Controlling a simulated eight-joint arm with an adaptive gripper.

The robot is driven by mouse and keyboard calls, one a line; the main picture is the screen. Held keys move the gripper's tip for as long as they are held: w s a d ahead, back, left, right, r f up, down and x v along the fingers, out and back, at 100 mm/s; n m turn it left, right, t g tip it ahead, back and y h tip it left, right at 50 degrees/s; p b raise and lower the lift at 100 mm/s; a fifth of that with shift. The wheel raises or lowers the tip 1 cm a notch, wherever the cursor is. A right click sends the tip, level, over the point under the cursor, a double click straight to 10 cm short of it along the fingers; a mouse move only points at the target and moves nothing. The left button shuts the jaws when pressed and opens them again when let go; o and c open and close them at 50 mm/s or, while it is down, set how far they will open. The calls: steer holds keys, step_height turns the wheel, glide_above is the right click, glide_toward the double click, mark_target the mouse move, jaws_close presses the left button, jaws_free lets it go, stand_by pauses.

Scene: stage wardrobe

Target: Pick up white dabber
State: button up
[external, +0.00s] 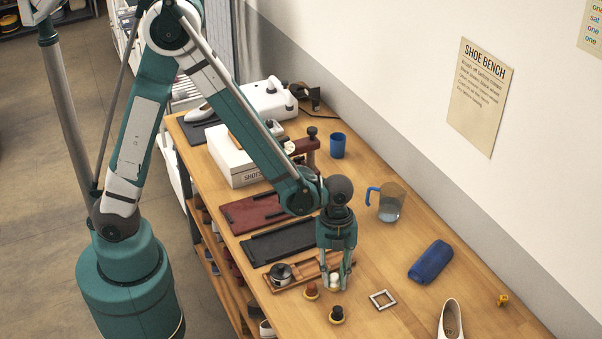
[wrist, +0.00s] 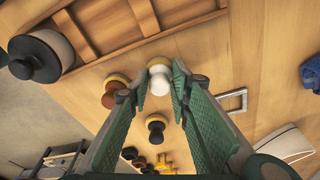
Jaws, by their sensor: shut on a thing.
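The white dabber (wrist: 160,82) has a white knob and a yellowish pad. In the wrist view it sits between the two fingertips of my gripper (wrist: 161,77), which is shut on it. In the external view my gripper (external: 335,283) points down at the bench, with the white dabber's knob (external: 334,279) showing between its fingers. I cannot tell whether its pad touches the bench. A brown dabber (external: 311,291) stands close on the left, and a black dabber (external: 337,315) stands nearer the front.
A wooden tray (wrist: 112,38) and a black-lidded jar (external: 280,273) lie beside my gripper. A metal square frame (external: 382,300) is to the right. A blue roll (external: 430,262), a jug (external: 391,203) and a white shoe (external: 450,320) stand farther off. Bare bench lies between them.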

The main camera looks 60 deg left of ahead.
mark_target(334, 276)
steer(key=shift+r, duration=0.1)
steer(key=shift+r+p, duration=0.45)
steer(key=shift+r, duration=4.45)
steer(key=shift+s, duration=0.15)
